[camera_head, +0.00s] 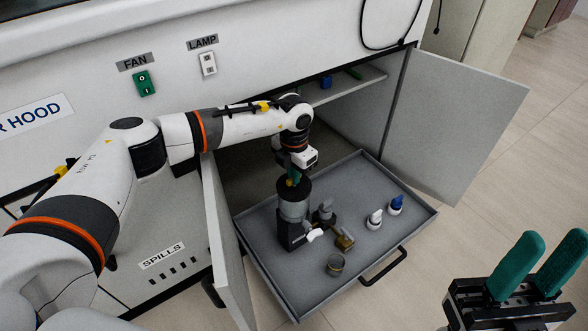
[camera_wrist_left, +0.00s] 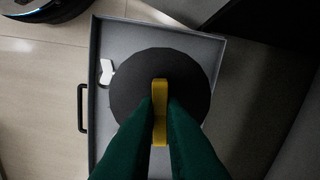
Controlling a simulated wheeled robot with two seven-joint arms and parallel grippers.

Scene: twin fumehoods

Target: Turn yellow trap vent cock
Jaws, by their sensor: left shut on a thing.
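The yellow trap vent cock (camera_wrist_left: 159,105) is a narrow yellow handle on top of a round black lid (camera_wrist_left: 195,75), seen from above in the left wrist view. My left gripper (camera_wrist_left: 159,108) has its green fingers on either side of the handle, shut on it. In the head view my left gripper (camera_head: 293,177) points down onto the black top of a grey cylindrical trap (camera_head: 293,208), and it mostly hides the cock. The trap stands in the pulled-out tray drawer. My right gripper (camera_head: 517,265) is at the lower right, its green fingers apart and empty.
The grey drawer (camera_head: 385,240) also holds a white-capped item (camera_head: 374,219), a blue-capped item (camera_head: 395,205), a small cup (camera_head: 335,265) and a brassy fitting (camera_head: 345,240). Open cabinet doors stand at left (camera_head: 228,245) and right (camera_head: 450,120). A shelf (camera_head: 345,85) is above.

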